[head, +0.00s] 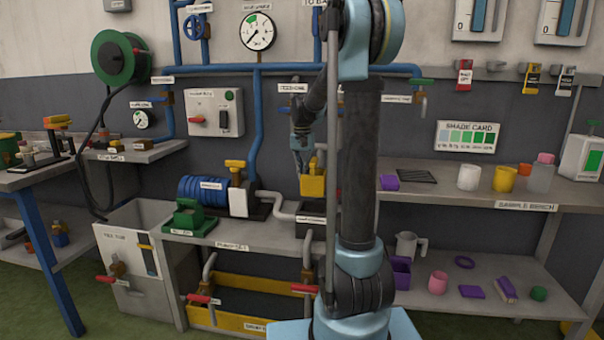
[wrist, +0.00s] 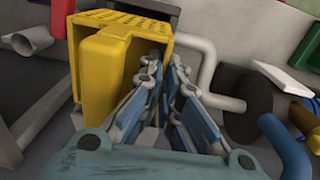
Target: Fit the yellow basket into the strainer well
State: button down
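The yellow basket (head: 313,186) is in the middle of the head view, just above or at the top of a dark box with a label, which looks like the strainer well (head: 311,221). I cannot tell whether they touch. My gripper (head: 304,168) points down at the basket from above. In the wrist view the basket (wrist: 98,75) fills the upper left. There my gripper's fingers (wrist: 167,70) lie close together at the basket's right side and look shut on its edge; the exact contact is hidden. The well's opening is not visible in the wrist view.
A grey pipe (head: 279,209) joins the well from the blue pump (head: 205,190) at left. My arm hides the bench to the right of the well. The sample bench (head: 470,198) at right holds cups and a purple block. A yellow-walled tray (head: 245,322) sits below.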

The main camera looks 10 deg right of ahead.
aim_at(303, 184)
jog(key=shift+f, duration=2.6)
jog(key=shift+s, duration=0.1)
notch_tip(303, 184, down, 7)
jog(key=shift+r, duration=0.2)
dwell(2.5)
jog(key=c, duration=1.7)
grip_release()
notch_tip(303, 184, up, 12)
jog(key=shift+a+f, duration=0.1)
